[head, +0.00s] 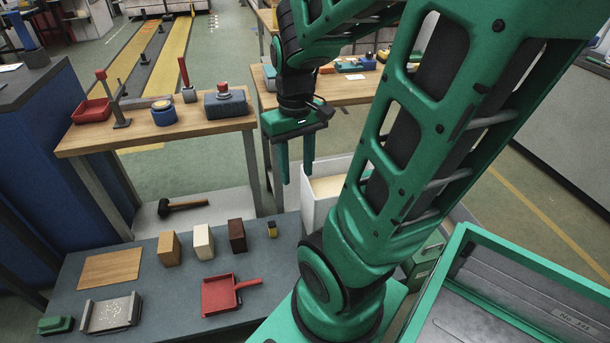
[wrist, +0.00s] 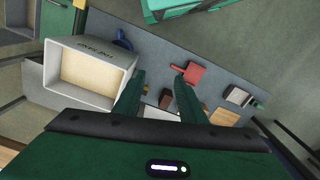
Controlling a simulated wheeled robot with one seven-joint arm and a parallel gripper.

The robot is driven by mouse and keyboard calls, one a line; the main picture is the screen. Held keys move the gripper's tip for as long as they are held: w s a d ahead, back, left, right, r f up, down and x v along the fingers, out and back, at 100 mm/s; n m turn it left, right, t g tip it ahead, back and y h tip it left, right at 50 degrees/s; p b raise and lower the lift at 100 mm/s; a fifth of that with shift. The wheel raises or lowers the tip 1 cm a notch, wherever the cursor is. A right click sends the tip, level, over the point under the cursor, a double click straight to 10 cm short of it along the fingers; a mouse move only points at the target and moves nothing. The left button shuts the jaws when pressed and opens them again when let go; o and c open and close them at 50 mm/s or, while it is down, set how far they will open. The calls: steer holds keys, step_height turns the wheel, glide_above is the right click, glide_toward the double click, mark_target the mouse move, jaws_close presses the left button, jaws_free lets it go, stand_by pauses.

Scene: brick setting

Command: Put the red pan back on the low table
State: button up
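The red pan (head: 218,296) lies flat on the low grey table (head: 170,312), its short handle pointing right. It also shows in the wrist view (wrist: 194,73), beyond my fingertips and near the right one. My gripper (head: 296,178) hangs fingers-down, higher than the low table and beyond the pan, close to the white bin. Its two green fingers are apart with nothing between them, as the wrist view also shows (wrist: 158,82).
Several blocks, including a tan one (head: 169,249), a wooden board (head: 110,268) and a grey bracket (head: 112,313) share the low table. A taller wooden table (head: 135,137) behind holds a red tray (head: 92,111).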

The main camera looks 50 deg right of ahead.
steer(key=s+a+r+m, duration=0.2)
steer(key=s, duration=0.3)
steer(key=shift+s+a, duration=0.3)
steer(key=shift+s, duration=0.05)
steer(key=shift+w+f, duration=0.25)
steer(key=shift+w, duration=0.45)
steer(key=shift+c, duration=0.7)
steer(key=shift+s+d, duration=0.1)
